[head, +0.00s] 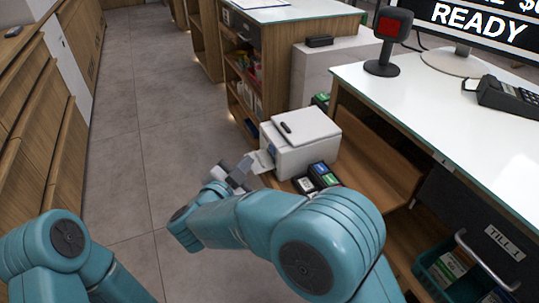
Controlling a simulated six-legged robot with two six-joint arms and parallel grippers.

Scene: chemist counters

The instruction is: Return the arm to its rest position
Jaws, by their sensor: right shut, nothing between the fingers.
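My right arm, teal, reaches across the lower middle of the head view and bends back toward the printer. Its grey gripper (234,174) is shut and empty, in front of the white label printer (298,148) at its lower left. In the picture the gripper lies close to the paper slip at the printer's front; I cannot tell whether they touch. My left arm shows only as teal links at the lower left, and its gripper is out of view.
Small dark boxes (323,174) stand beside the printer on a wooden shelf. The white counter (430,110) at right carries a red-faced scanner (391,25), a monitor and a card terminal (508,96). A teal basket (440,272) sits below. Wooden drawers line the left; the tiled aisle is clear.

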